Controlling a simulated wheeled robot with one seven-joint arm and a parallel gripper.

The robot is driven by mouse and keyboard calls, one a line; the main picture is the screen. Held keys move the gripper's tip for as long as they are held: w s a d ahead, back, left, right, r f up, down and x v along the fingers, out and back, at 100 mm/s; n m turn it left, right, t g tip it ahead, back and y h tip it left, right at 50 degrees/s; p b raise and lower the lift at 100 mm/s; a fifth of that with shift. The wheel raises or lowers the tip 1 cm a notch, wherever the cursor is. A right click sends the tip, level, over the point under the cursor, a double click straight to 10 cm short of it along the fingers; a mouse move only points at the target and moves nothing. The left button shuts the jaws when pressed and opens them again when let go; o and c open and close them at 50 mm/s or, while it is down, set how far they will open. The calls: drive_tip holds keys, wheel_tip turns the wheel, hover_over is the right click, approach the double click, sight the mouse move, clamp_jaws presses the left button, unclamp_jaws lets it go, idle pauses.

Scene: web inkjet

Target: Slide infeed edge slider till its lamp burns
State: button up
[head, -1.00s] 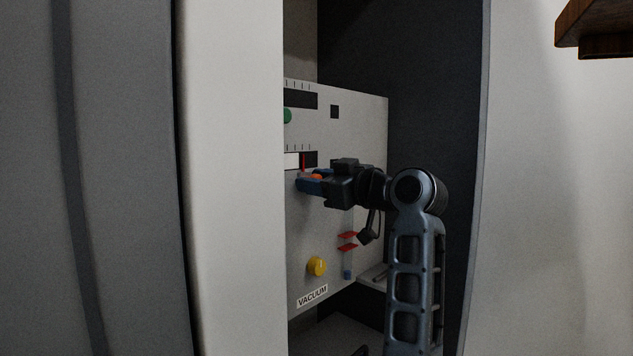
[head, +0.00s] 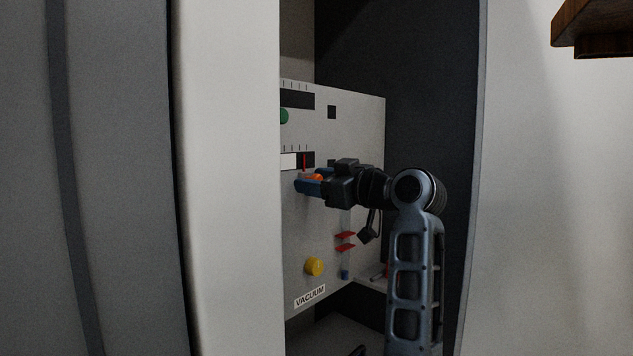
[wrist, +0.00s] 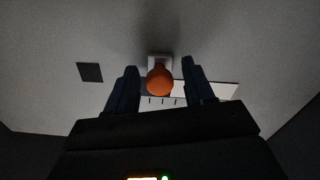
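An orange knob (head: 315,177) sits on the light panel (head: 360,120), below a slot with a red pointer (head: 305,161) and a tick scale. My gripper (head: 313,182) reaches the panel from the right. In the wrist view the orange knob (wrist: 160,79) stands between the two fingers of my gripper (wrist: 160,72), with a gap on both sides. The fingers are open around it. A dark square (head: 332,163) beside the slot is partly hidden by my gripper; a dark, unlit square (wrist: 90,72) shows in the wrist view. I cannot read which slider is the infeed edge.
A green knob (head: 284,116) sits under an upper slot, with a dark square (head: 332,112) beside it. A yellow knob (head: 314,267) and red markers (head: 345,241) are lower. A pale cabinet edge (head: 232,180) hides the panel's left side.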

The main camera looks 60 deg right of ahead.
drive_tip(key=shift+s, duration=0.1)
drive_tip(key=b+v, duration=0.1)
drive_tip(key=v, duration=0.6)
drive_tip(key=shift+s, duration=0.3)
drive_tip(key=shift+a, duration=0.1)
idle(0.4)
